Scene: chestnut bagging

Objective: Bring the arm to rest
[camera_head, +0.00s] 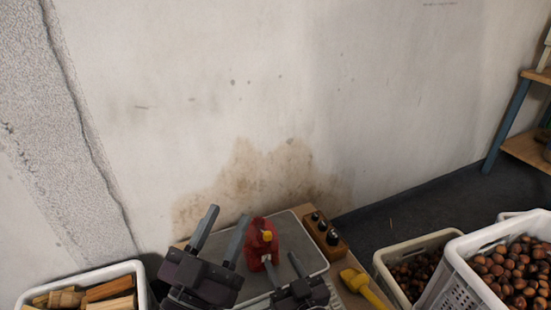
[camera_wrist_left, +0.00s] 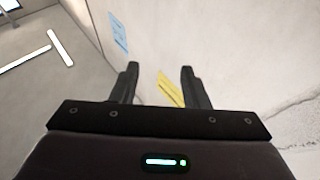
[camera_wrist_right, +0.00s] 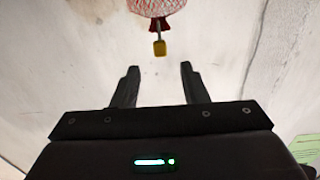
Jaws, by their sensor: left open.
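My left gripper (camera_head: 228,213) is raised in front of the wall at the left of the table in the head view. Its two fingers stand apart with nothing between them in the left wrist view (camera_wrist_left: 159,70). My right gripper (camera_head: 283,262) is lower and further right. Its fingers are apart and empty in the right wrist view (camera_wrist_right: 158,70). A red bag (camera_head: 257,250) with a yellow tag is at the tray, beyond my right gripper. In the right wrist view its red net (camera_wrist_right: 157,7) and yellow tag (camera_wrist_right: 159,48) lie beyond the fingertips, apart from them.
A grey tray (camera_head: 318,262) lies on the wooden table. A wooden block with dark knobs (camera_head: 325,235) and a yellow tool (camera_head: 365,287) are to its right. White crates of chestnuts (camera_head: 455,275) stand right; a crate of wooden pieces (camera_head: 140,285) stands left. The wall is close behind.

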